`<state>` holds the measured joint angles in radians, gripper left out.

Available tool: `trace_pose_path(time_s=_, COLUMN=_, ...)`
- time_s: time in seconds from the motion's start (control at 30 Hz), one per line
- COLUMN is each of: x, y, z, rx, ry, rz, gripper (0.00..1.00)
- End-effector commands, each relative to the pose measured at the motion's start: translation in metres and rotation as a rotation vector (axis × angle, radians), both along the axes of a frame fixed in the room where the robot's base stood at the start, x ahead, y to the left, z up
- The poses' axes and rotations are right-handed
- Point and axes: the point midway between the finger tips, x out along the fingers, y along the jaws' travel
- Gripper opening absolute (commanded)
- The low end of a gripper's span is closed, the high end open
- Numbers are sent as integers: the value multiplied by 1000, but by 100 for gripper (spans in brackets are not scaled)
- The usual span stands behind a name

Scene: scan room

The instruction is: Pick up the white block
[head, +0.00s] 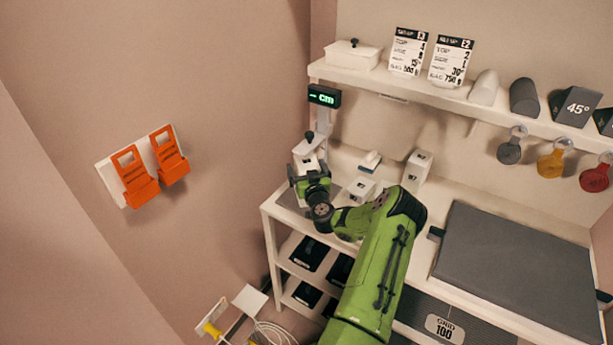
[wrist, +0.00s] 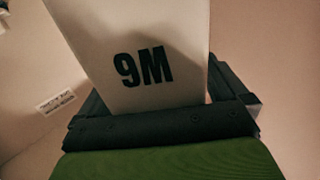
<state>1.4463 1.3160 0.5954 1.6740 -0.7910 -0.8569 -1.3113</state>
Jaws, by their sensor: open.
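A white block marked 9M (wrist: 135,30) fills the upper middle of the wrist view. My gripper (wrist: 163,95) is open, with one dark finger on each side of the block's lower end. I cannot tell whether either finger touches it. In the head view, my gripper (head: 309,178) is at the left end of the white bench, in front of the measuring stand with the green "cm" display (head: 324,96). It partly hides the white shapes there. Other white blocks stand to its right: a low one (head: 361,188), one behind it (head: 371,161) and a taller one (head: 418,168).
A shelf (head: 440,92) above the bench carries a lidded white box (head: 353,54), two cards and several grey shapes; coloured round tags hang below. A dark slab (head: 520,265) covers the bench's right side. Orange holders (head: 150,168) hang on the left wall.

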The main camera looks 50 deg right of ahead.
Motion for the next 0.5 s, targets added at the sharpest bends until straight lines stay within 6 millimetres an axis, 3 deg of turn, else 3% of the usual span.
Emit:
trace_pose_path(time_s=0.2, x=2, y=-2, z=-1, rx=1, ry=2, rz=0, gripper=100)
trace_pose_path(time_s=0.5, x=2, y=-1, z=-1, rx=0, ry=1, rz=0, gripper=56)
